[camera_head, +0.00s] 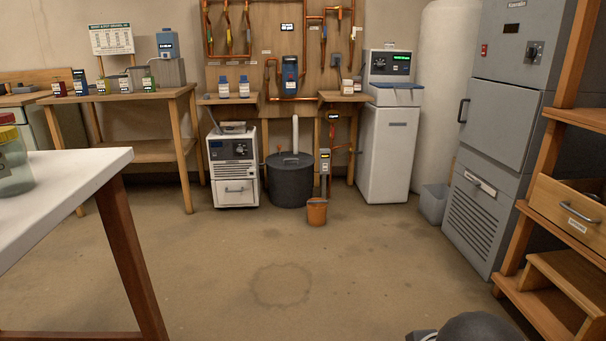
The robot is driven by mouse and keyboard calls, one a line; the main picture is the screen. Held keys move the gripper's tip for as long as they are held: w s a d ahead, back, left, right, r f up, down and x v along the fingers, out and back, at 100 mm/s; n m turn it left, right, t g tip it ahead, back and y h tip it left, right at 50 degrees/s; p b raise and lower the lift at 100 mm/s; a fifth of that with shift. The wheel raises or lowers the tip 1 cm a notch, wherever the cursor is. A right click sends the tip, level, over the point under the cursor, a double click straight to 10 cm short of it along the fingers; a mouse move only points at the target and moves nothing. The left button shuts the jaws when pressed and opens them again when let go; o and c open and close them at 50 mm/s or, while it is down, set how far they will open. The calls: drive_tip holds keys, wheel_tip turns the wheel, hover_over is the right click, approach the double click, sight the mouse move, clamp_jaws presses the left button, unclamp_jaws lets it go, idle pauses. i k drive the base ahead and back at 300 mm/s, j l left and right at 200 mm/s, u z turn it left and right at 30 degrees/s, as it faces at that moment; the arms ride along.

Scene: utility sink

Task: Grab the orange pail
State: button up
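The orange pail (317,212) is small and stands upright on the floor near the back wall. It is in front of and a little right of a dark grey tub (291,180), below a grey upright fixture (324,168) with a small display. The pail's inside is too small to make out. A dark rounded part of my own body shows at the bottom edge, right of centre. My gripper's fingers do not show, and nothing of mine is near the pail.
The floor (350,270) between me and the pail is clear. A white-topped table (70,185) stands at near left. A white cabinet (235,170), a tall white unit (388,150) and a grey bin (434,203) line the back. Grey cabinets and wooden shelves (570,300) stand right.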

sight(317, 212)
drive_tip(key=i, duration=2.4)
drive_tip(key=i+u, duration=0.15)
drive_tip(key=i, duration=0.3)
drive_tip(key=i+l+u, duration=0.2)
drive_tip(key=i, duration=0.25)
drive_tip(key=i+l+u, duration=0.15)
drive_tip(key=i, duration=0.3)
drive_tip(key=i+l+u, duration=0.2)
drive_tip(key=i, duration=0.2)
